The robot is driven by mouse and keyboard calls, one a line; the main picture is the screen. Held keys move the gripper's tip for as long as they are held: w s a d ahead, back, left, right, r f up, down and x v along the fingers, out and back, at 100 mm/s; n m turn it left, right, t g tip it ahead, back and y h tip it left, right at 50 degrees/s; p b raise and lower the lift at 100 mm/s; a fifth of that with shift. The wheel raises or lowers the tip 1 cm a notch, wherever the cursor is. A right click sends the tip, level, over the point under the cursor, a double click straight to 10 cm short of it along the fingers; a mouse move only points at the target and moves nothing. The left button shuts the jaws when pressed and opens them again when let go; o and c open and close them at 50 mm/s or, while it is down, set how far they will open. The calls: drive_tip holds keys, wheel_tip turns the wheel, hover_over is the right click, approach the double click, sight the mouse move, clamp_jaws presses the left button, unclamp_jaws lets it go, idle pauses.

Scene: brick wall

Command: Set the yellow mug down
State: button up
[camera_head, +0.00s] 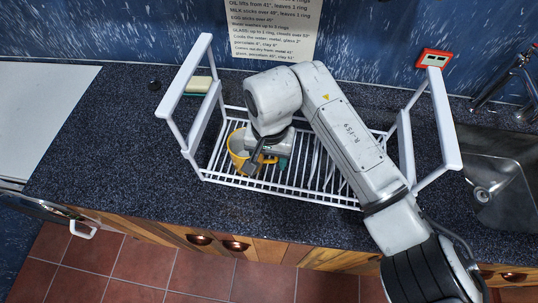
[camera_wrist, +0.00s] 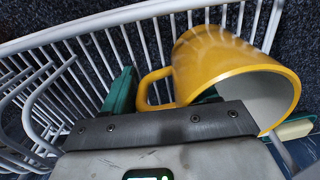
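The yellow mug (camera_head: 238,150) is at the left end of the white wire dish rack (camera_head: 215,178), with its grey inside showing. In the wrist view the mug (camera_wrist: 215,62) is close ahead, its mouth facing lower right and its handle towards the left. My gripper (camera_head: 258,163) is right at the mug, low over the rack. In the wrist view the green fingers of my gripper (camera_wrist: 165,95) stand wide apart, with the handle between them. The left finger is beside the handle; the right finger is mostly hidden by the mug. I cannot tell whether the mug's base touches the rack wires.
The rack has tall white side frames (camera_head: 187,88) on both ends. A yellowish sponge (camera_head: 198,85) lies behind its left side. A metal sink (camera_head: 490,190) is at the right.

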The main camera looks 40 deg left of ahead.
drive_tip(key=shift+o, duration=1.4)
drive_tip(key=shift+r, duration=0.1)
wheel_tip(320, 180, up, 12)
drive_tip(key=shift+r+b, duration=0.1)
drive_tip(key=shift+b, duration=1.1)
